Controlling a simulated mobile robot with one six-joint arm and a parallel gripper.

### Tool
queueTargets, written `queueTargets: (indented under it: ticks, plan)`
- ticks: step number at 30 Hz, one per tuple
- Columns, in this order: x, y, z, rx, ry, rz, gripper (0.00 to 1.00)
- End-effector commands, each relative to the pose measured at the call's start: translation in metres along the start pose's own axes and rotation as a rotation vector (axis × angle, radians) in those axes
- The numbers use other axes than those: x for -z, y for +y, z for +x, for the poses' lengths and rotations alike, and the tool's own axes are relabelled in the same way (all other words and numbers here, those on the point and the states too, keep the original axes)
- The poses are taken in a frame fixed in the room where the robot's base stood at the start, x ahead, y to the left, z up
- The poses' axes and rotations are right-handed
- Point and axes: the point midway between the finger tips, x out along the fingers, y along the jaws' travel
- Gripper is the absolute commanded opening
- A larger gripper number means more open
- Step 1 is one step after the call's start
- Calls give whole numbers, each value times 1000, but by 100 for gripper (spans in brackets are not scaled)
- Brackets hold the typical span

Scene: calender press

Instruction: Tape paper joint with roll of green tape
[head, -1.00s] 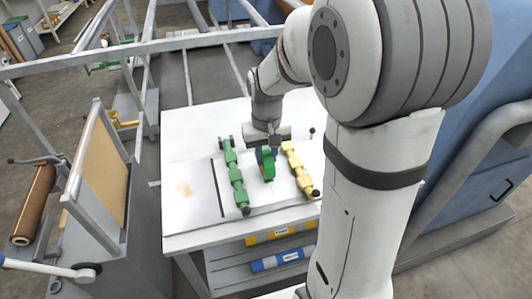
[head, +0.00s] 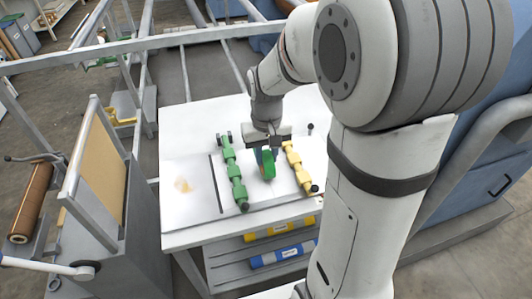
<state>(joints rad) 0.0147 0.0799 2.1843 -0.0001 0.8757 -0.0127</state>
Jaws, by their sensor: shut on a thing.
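My gripper (head: 266,150) points down over the white table (head: 190,232) and is shut on the roll of green tape (head: 268,165). The roll stands on edge, close to the table top; I cannot tell whether it touches. A dark straight line (head: 215,185), perhaps the paper joint, runs along the white surface left of the roll. A row of green blocks on a bar (head: 236,181) lies between that line and the roll. A row of yellow blocks on a bar (head: 298,166) lies to the right of the roll.
A yellow roll (head: 280,229) and a blue roll (head: 283,255) lie on shelves under the table. A tan panel in a grey frame (head: 98,166) and a brown roll (head: 30,203) stand at the left. Metal rails (head: 130,54) cross behind the table.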

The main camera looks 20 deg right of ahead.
Motion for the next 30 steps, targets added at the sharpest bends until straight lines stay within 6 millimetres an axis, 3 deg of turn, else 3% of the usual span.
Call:
queueTargets:
  ticks: [30]
  plan:
    - [-20,0,1,0,-6,0,7]
